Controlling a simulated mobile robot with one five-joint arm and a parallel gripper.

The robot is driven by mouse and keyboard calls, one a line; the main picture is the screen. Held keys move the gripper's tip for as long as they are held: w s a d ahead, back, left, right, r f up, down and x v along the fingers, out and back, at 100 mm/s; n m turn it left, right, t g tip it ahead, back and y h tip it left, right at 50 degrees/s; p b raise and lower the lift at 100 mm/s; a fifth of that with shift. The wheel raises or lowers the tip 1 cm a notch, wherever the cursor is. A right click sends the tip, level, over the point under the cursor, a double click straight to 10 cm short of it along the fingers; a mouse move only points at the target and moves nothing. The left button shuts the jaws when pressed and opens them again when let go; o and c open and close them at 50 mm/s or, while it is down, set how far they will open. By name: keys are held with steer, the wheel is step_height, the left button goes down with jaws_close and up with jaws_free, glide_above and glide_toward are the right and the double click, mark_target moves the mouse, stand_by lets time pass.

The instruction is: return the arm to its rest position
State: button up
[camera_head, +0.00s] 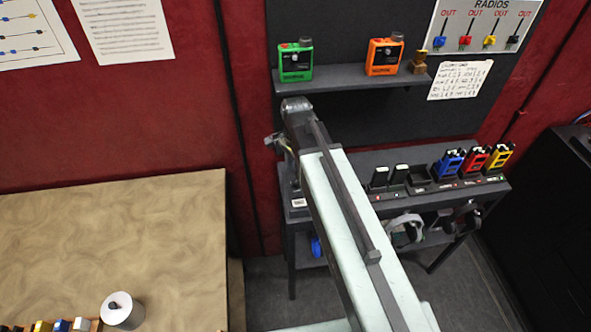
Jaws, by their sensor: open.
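My arm (357,230) reaches from the bottom edge up and to the left, over the dark bench. Its wrist end is just below the left part of the wall shelf. My gripper (278,143) shows small and partly hidden at the left of the wrist, above the bench's left end. It is open, and I see nothing held in it. I cannot tell its exact distance from the bench.
The dark bench (470,197) holds chargers and blue, red and yellow radios (473,161). The wall shelf (345,78) carries a green device (295,62) and an orange device (383,57). A tan table (120,235) stands left; a black cabinet (545,210) stands right.

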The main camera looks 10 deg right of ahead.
step_height(320, 180, up, 3)
steer(key=shift+f+p, duration=0.1)
steer(key=shift+p, duration=0.65)
steer(key=shift+f, duration=0.1)
steer(key=shift+f, duration=0.1)
steer(key=d+f+b, duration=0.1)
steer(key=s+d+f+b, duration=0.1)
steer(key=f+b, duration=0.1)
steer(key=s+d+f+b, duration=0.1)
steer(key=b, duration=0.1)
steer(key=shift+s+d+f, duration=0.1)
steer(key=shift+d+f, duration=0.25)
steer(key=s+n, duration=0.1)
steer(key=n, duration=0.1)
steer(key=s+d+n+b, duration=0.1)
steer(key=n, duration=0.1)
steer(key=s+d+f+n, duration=0.1)
steer(key=n, duration=0.1)
steer(key=shift+s+n, duration=0.15)
steer(key=shift+n, duration=0.25)
steer(key=shift+s+r+n, duration=0.1)
steer(key=shift+s+n, duration=0.2)
steer(key=shift+n, duration=0.9)
steer(key=n, duration=0.3)
